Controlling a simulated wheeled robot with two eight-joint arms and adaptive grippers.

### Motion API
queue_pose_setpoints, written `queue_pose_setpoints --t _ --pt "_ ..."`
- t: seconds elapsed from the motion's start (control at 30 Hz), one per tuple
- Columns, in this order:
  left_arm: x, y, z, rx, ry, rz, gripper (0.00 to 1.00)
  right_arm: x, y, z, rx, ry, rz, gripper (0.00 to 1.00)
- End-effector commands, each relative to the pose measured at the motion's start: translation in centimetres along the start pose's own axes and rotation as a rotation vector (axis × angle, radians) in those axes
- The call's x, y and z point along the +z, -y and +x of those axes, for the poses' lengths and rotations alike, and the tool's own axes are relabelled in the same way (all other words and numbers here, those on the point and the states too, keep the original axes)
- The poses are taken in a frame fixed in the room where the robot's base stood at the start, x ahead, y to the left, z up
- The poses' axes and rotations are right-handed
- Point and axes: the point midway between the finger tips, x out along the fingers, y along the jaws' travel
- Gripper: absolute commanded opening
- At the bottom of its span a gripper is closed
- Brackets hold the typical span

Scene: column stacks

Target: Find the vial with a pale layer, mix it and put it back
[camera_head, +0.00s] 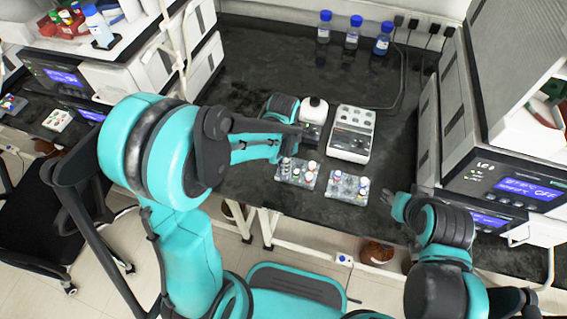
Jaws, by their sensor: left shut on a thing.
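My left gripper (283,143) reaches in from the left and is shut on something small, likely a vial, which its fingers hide. It is just left of a small device with a white rounded top (314,106); whether they touch I cannot tell. Below it, a grey rack (283,179) holds several small vials with white, red and dark caps. Pale layers are too small to make out. My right gripper (398,207) is at the bench's front edge, right of the racks; its opening is unclear.
A grey-white block instrument with round wells (352,133) stands right of the small device. Several blue-capped bottles (352,35) stand at the back wall. Large instruments with screens (520,185) flank the bench. The dark bench top (265,65) behind is clear.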

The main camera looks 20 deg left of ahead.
Motion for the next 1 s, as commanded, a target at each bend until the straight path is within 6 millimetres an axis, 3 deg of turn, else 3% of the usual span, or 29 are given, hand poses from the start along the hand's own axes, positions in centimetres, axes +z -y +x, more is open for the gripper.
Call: queue_pose_setpoints --t 0.83,0.87,0.9,0.93,1.0 --pt "0.0 0.0 1.2 0.000 0.000 0.000 0.00 0.6 0.0 0.9 0.000 0.000 0.000 0.40" --pt "0.0 0.0 1.2 0.000 0.000 0.000 0.22 0.6 0.0 0.9 0.000 0.000 0.000 0.40" --pt "0.0 0.0 1.2 0.000 0.000 0.000 0.33 0.6 0.0 0.9 0.000 0.000 0.000 0.40" --pt "0.0 0.0 1.2 0.000 0.000 0.000 0.41 0.6 0.0 0.9 0.000 0.000 0.000 0.40" --pt "0.0 0.0 1.2 0.000 0.000 0.000 0.41 0.6 0.0 0.9 0.000 0.000 0.000 0.40"
